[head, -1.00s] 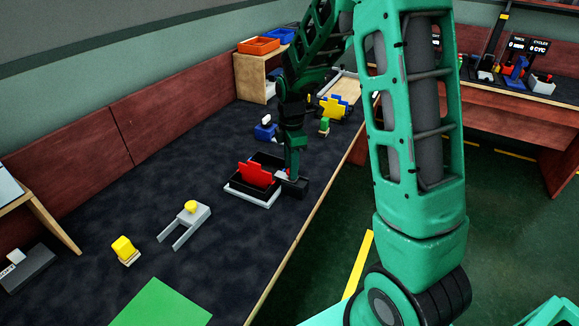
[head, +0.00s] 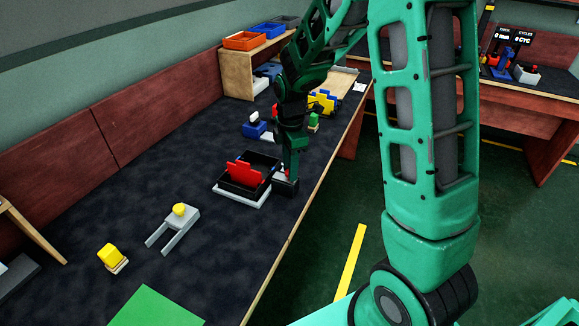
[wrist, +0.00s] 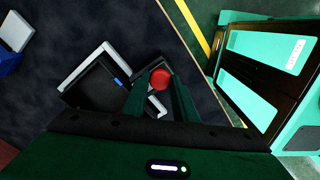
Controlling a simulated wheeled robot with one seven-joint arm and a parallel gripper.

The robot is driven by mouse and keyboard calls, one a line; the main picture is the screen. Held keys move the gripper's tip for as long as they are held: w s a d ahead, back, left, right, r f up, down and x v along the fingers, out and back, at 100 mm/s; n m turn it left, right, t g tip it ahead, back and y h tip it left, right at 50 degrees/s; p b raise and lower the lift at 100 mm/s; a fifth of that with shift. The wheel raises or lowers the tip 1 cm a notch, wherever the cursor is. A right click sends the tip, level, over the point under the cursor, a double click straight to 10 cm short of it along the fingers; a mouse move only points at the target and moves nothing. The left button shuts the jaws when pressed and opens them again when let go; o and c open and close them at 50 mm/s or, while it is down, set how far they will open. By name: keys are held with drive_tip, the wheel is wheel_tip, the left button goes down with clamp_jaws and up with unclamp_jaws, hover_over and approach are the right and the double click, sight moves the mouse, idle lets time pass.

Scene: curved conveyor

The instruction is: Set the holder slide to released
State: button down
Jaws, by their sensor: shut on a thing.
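The holder is a black open-topped box on a white base (head: 221,188), near the table's front edge. A red notched plate (head: 245,173) stands upright in it. In the wrist view the holder's white base edge (wrist: 84,66) and black walls show left of my fingers. My gripper (head: 287,183) is low at the holder's right side. In the wrist view my gripper (wrist: 161,85) is shut on a round red knob (wrist: 161,78), which sits between the two green fingers. The slide under the knob is mostly hidden, so I cannot tell its position.
A grey forked fixture with a yellow knob (head: 180,209), a yellow block (head: 111,257) and a green mat (head: 157,308) lie in front. A blue fixture (head: 255,130) and a yellow plate (head: 323,102) stand behind. The wooden table edge (head: 293,235) runs close to my gripper.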

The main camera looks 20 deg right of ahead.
drive_tip(key=c, duration=1.4)
unclamp_jaws()
drive_tip(key=shift+s+d, duration=0.1)
drive_tip(key=shift+d, duration=0.2)
drive_tip(key=shift+a, duration=0.1)
wheel_tip(320, 180, up, 11)
drive_tip(key=shift+f, duration=0.1)
drive_tip(key=s+d+m, duration=0.3)
drive_tip(key=s+m, duration=0.5)
drive_tip(key=s, duration=0.2)
drive_tip(key=s+d+r+m, duration=0.1)
drive_tip(key=s+d+m, duration=0.3)
drive_tip(key=s+m, duration=0.3)
drive_tip(key=s+d+r+m, duration=0.1)
drive_tip(key=s+d+m, duration=0.3)
drive_tip(key=s+m, duration=0.4)
drive_tip(key=s, duration=0.5)
drive_tip(key=shift+s+m, duration=0.25)
drive_tip(key=shift+m, duration=0.05)
